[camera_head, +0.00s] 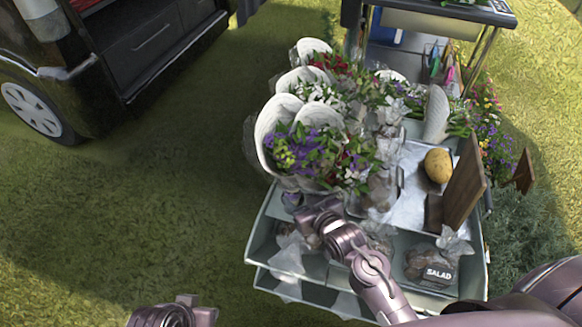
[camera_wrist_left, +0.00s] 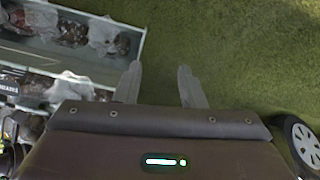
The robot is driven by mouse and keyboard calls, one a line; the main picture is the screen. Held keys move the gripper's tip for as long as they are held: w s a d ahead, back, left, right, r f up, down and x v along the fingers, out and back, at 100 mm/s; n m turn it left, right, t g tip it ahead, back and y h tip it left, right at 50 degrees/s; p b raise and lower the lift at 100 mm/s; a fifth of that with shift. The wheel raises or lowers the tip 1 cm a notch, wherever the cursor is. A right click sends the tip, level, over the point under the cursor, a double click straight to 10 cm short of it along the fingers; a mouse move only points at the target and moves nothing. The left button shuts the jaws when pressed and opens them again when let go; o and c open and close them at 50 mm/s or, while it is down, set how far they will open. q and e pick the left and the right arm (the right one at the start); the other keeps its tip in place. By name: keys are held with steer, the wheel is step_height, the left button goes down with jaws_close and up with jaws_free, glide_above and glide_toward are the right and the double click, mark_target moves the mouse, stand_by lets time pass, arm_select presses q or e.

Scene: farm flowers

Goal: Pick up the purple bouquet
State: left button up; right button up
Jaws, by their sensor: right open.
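The purple bouquet (camera_head: 297,150) has purple and yellow-green flowers in white paper wrapping. It stands at the front left of the flower row on the cart in the head view. My right gripper (camera_head: 312,208) is just below it, by the front edge of the display; its jaws are open and partly hidden by its own wrist. Contact with the bouquet cannot be told. My left gripper (camera_head: 185,304) is low in the head view, away from the cart over the grass. In the left wrist view its two fingers (camera_wrist_left: 160,85) are apart with nothing between them.
The cart's tray (camera_head: 262,228) holds bagged goods below the bouquets. Other white-wrapped bouquets (camera_head: 300,85) stand behind. A yellow melon-like fruit (camera_head: 438,165) and a wooden board (camera_head: 465,185) are to the right. A dark vehicle (camera_head: 110,55) is at upper left, with open grass between.

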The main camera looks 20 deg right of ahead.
mark_target(296, 195)
steer(key=x, duration=0.2)
steer(key=b+x, duration=0.1)
steer(key=x, duration=0.1)
steer(key=shift+s+a+f, duration=0.1)
steer(key=shift+a+f, duration=0.05)
steer(key=shift+a, duration=0.15)
steer(key=shift+w+f, duration=0.1)
steer(key=shift+w, duration=0.15)
arm_select(q)
steer(key=shift+w+d+f+t+h, duration=0.15)
steer(key=shift+w+d+t, duration=0.1)
steer(key=shift+d, duration=0.2)
steer(key=shift+w+d+t+h, duration=0.15)
steer(key=shift+d+t, duration=0.1)
steer(key=shift+d, duration=0.2)
arm_select(e)
steer(key=shift+c, duration=0.4)
jaws_close()
